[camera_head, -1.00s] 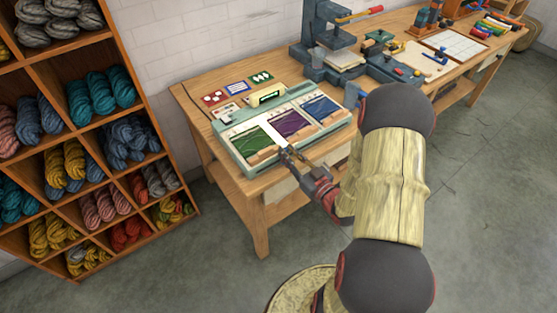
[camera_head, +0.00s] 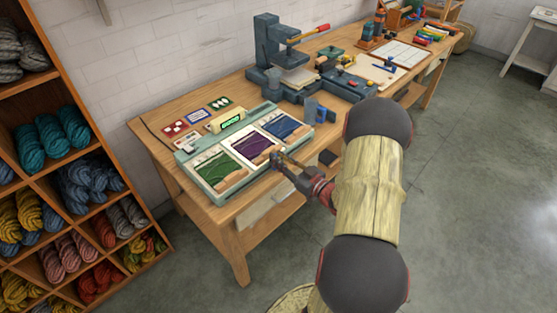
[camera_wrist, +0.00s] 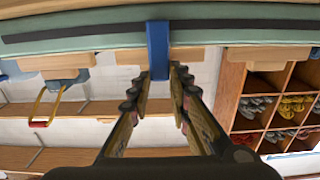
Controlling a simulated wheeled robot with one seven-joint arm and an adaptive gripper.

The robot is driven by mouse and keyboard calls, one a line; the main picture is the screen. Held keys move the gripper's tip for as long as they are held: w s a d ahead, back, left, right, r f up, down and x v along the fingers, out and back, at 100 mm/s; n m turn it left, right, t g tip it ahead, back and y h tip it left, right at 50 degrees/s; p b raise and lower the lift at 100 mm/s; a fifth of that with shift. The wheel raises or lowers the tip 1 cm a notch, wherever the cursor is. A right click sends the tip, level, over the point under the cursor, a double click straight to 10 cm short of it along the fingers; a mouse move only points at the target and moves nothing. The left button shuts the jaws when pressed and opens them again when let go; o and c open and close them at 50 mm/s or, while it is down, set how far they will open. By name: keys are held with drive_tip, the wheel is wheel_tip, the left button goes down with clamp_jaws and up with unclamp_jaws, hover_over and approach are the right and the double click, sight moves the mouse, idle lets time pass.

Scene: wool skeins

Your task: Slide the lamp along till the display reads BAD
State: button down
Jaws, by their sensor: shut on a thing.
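The pale green panel (camera_head: 184,167) on the bench holds a green, a purple and a blue window in a row. The small display (camera_head: 231,123) behind them glows green, but its text is too small to read. My gripper (camera_head: 276,158) is at the panel's front edge, near the purple and blue windows. In the wrist view my gripper (camera_wrist: 159,78) is shut on a blue handle (camera_wrist: 158,45) that crosses the panel's front edge. The lamp body is not clearly distinguishable; I cannot see how the handle joins it.
Several small cards (camera_head: 198,116) lie behind the panel. A dark blue press (camera_head: 270,50) stands to its right on the wooden bench (camera_head: 150,122). A shelf of wool skeins (camera_head: 62,165) stands at left. The grey floor (camera_head: 470,190) at right is clear.

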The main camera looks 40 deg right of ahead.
drive_tip(key=c, duration=1.6)
unclamp_jaws()
drive_tip(key=shift+c, duration=0.2)
drive_tip(key=shift+s, duration=0.1)
drive_tip(key=s, duration=1.2)
drive_tip(key=shift+d, duration=0.2)
drive_tip(key=shift+w+f, duration=0.1)
